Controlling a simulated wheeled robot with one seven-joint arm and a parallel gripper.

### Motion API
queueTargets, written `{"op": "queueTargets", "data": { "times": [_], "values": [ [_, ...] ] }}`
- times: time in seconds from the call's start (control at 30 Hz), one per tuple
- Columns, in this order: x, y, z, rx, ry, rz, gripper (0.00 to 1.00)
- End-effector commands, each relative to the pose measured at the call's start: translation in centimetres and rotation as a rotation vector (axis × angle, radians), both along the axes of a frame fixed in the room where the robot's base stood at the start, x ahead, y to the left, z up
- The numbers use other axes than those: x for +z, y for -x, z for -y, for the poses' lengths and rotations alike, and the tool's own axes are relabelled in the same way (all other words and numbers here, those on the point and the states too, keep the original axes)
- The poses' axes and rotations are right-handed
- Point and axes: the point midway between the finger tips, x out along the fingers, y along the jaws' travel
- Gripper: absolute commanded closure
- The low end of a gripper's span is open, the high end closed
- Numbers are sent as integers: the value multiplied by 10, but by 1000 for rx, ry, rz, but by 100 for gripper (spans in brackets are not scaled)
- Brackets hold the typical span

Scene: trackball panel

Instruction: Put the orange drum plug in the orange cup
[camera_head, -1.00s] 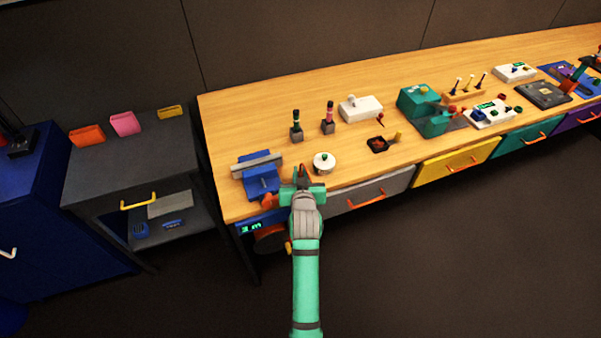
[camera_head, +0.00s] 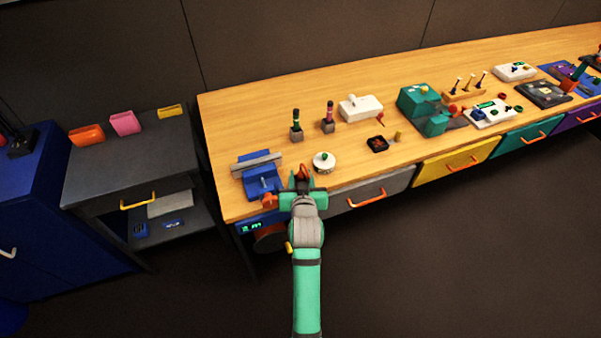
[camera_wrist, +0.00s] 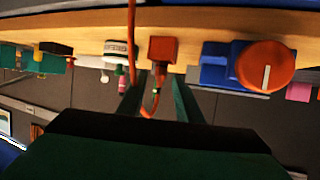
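The orange drum plug (camera_wrist: 163,50) looks like a small orange block in the wrist view, at the bench edge beyond my fingertips. It also shows in the head view (camera_head: 304,171), partly hidden by my gripper. An orange cord (camera_wrist: 132,55) runs past it and loops between my fingers. My gripper (camera_wrist: 161,84) has its fingers apart, with a gap between them; it also shows in the head view (camera_head: 303,184) at the front edge of the bench. The fingers do not appear closed on the plug. The orange cup (camera_head: 87,135) stands on the dark side cabinet at the left.
A blue device (camera_wrist: 220,65) with an orange knob (camera_wrist: 266,67) is close beside the plug. A round white device (camera_head: 324,162) stands just behind my gripper. Pink (camera_head: 124,123) and yellow (camera_head: 170,111) cups stand right of the orange cup. A gap separates cabinet and bench.

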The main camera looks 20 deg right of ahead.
Motion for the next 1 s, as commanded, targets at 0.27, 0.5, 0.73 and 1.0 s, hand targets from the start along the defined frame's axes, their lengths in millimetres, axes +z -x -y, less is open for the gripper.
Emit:
{"op": "queueTargets", "data": {
  "times": [0.27, 0.5, 0.73, 1.0],
  "values": [
    [21, 51, -15, 0, 0, 0, 68],
    [32, 76, -22, 0, 0, 0, 68],
    [32, 83, -25, 1, 0, -2, 68],
    [-6, 125, -58, 38, 10, 9, 68]
  ]
}}
